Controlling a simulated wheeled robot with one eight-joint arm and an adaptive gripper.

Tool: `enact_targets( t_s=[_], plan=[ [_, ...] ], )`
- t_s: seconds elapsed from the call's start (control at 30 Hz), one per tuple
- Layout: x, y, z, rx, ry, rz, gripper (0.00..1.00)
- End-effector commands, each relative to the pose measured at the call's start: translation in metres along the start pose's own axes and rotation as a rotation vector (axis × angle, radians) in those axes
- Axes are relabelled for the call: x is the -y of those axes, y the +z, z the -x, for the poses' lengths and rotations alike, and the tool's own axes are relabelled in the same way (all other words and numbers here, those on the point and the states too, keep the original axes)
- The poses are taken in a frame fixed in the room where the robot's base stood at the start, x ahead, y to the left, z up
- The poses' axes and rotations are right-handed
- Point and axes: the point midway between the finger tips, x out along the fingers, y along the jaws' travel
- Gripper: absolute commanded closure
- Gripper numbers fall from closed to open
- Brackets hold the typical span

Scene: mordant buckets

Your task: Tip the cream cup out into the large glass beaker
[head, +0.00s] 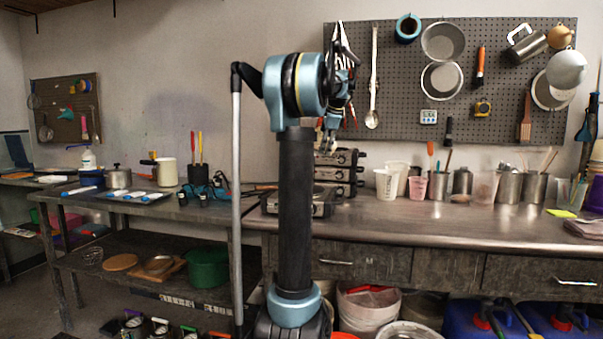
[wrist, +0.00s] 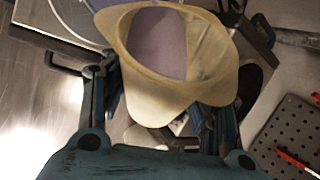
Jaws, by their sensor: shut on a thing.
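The cream cup (wrist: 165,95) fills the upper middle of the wrist view. Its wide mouth, with a pouring lip, faces the camera, and a flat lilac area shows inside. My gripper (wrist: 158,102) is shut on the cup, with a finger on either side. In the head view my gripper is mostly behind my arm, in front of the pegboard, and the cup cannot be made out there. I cannot pick out the large glass beaker with certainty in either view.
Steel equipment (head: 335,170) stands on the bench below my arm. To its right are a white measuring jug (head: 387,184), a pink cup (head: 417,187) and several steel pots holding tools. The bench front (head: 430,228) is clear. Tools hang on the pegboard (head: 400,130) behind.

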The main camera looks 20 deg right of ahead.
Motion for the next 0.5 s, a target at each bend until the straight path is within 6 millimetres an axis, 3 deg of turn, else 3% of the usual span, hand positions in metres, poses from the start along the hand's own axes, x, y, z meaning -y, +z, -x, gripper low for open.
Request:
enact_targets(
  t_s=[0.5],
  plan=[
    [-0.0025, 0.0002, -0.0045, -0.034, -0.008, 0.019, 0.75]
  ],
)
